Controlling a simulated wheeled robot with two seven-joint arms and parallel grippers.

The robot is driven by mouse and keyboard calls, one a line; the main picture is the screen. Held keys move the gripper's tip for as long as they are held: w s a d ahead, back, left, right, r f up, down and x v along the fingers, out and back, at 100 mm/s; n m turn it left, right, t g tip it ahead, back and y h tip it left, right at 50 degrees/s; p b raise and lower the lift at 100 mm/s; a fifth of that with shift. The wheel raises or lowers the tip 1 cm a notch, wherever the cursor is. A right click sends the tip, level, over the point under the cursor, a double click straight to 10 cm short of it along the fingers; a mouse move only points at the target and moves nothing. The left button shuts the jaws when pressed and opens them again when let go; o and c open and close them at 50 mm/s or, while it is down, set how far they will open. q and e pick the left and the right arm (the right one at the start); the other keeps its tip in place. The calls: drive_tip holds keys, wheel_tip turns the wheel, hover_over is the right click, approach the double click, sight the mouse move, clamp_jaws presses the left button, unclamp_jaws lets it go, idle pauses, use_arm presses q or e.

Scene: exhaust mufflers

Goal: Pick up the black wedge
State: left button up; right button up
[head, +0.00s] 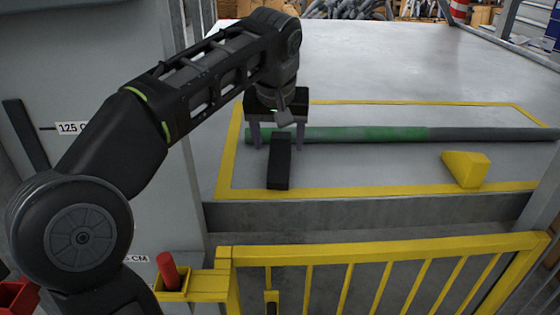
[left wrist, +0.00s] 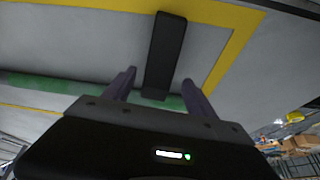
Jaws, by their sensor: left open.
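The black wedge (head: 279,163) lies on the grey platform inside the yellow outline, its long side running front to back. It also shows in the left wrist view (left wrist: 165,50), between and beyond the two fingers. My left gripper (head: 277,143) is open above the wedge's far end, with one finger on each side of it. The fingers look apart from the wedge, and nothing is held. The left wrist view shows the same open fingers (left wrist: 160,88). My right gripper is not in view.
A green and grey pipe (head: 380,134) lies across the platform just behind the wedge. A yellow wedge (head: 466,169) sits to the right. A yellow railing (head: 390,250) stands in front of the platform edge. The platform behind the pipe is clear.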

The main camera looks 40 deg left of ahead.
sight(280, 146)
use_arm(q)
drive_tip(key=shift+b+x, duration=0.3)
drive_tip(key=shift+x, duration=2.3)
drive_tip(key=shift+d, duration=0.15)
drive_tip(key=shift+c, duration=0.5)
clamp_jaws()
